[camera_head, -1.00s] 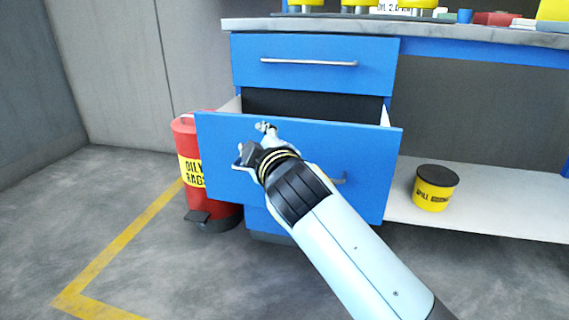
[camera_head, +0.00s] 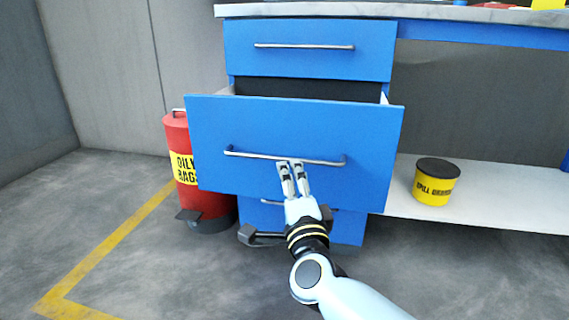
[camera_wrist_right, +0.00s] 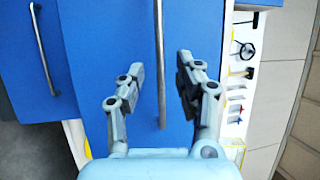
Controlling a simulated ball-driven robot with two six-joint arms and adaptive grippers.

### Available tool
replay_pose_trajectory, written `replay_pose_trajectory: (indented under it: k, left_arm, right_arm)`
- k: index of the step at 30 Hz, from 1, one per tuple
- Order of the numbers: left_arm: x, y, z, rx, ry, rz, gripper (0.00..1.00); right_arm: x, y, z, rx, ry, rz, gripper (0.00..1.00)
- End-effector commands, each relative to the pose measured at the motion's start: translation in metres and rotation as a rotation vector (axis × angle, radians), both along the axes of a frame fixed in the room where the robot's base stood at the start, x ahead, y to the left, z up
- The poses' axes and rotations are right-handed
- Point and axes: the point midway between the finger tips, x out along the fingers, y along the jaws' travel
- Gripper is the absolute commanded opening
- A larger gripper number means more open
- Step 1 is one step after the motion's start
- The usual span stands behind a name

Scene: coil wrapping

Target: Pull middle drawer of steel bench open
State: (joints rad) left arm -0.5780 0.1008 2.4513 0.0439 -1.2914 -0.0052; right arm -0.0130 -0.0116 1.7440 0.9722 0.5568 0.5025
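The steel bench has a blue drawer unit. Its middle drawer (camera_head: 290,125) is pulled out, with a dark gap behind its front. Its bar handle (camera_head: 250,154) runs across the front. My right gripper (camera_head: 292,165) is at this handle, right of its middle. In the right wrist view, the fingers of my right gripper (camera_wrist_right: 156,75) are spread apart, with the handle (camera_wrist_right: 159,50) between them; I see no clear contact. The top drawer (camera_head: 310,60) is closed. A lower drawer (camera_head: 345,228) is partly hidden behind my gripper. My left gripper is not in view.
A red oily-rags bin (camera_head: 203,195) stands on the floor just left of the drawers. A yellow spill bucket (camera_head: 435,184) sits on the low white shelf (camera_head: 490,205) at right.

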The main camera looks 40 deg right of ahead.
Motion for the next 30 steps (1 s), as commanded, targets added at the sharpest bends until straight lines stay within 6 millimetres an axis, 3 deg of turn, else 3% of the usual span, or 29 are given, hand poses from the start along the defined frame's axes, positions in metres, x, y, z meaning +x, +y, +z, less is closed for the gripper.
replay_pose_trajectory:
  k: [3, 9, 21, 30]
  left_arm:
    - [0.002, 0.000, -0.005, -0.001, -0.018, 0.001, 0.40]
    - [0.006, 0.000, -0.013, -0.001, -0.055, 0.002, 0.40]
    - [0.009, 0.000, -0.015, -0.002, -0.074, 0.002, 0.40]
    - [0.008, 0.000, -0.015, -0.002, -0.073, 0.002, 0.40]
  right_arm:
    - [0.022, -0.011, 0.004, -0.003, -0.002, 0.001, 0.34]
    - [0.049, -0.024, 0.009, -0.003, 0.002, 0.001, 0.34]
    - [0.058, -0.029, 0.012, -0.002, 0.002, 0.000, 0.34]
    - [0.058, -0.029, 0.012, -0.003, 0.001, 0.000, 0.00]
